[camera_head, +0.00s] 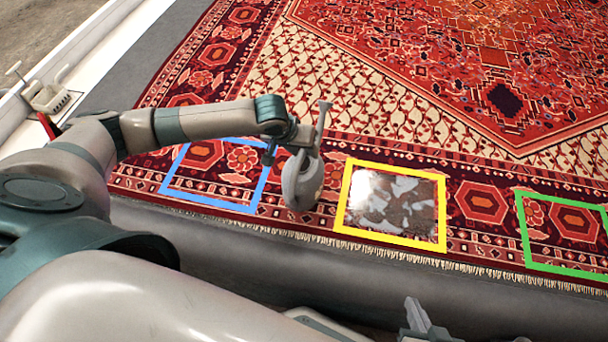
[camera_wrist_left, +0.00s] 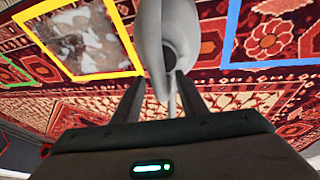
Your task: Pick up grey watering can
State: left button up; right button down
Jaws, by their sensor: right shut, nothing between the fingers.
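The grey watering can (camera_head: 303,182) is in the head view between the blue and yellow frames, with a long narrow part rising above its body. I cannot tell whether it rests on the rug. My left gripper (camera_head: 292,143) is at the can. In the left wrist view the can (camera_wrist_left: 167,35) reaches down between the two fingers of my left gripper (camera_wrist_left: 160,98). The fingers stand apart, with a gap showing beside the left one. My right gripper (camera_head: 424,318) shows partly at the bottom edge of the head view, shut and away from the can.
The patterned red rug (camera_head: 400,100) covers the floor beyond a grey ledge (camera_head: 240,245). A blue frame (camera_head: 212,205), a yellow frame (camera_head: 392,240) around a pale wet patch (camera_head: 393,203), and a green frame (camera_head: 565,270) lie along its near edge. A white-and-grey fixture (camera_head: 50,97) stands at left.

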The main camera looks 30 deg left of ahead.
pick_arm(q)
grip_shut()
dwell(1.3)
jog(key=shift+r, duration=0.1)
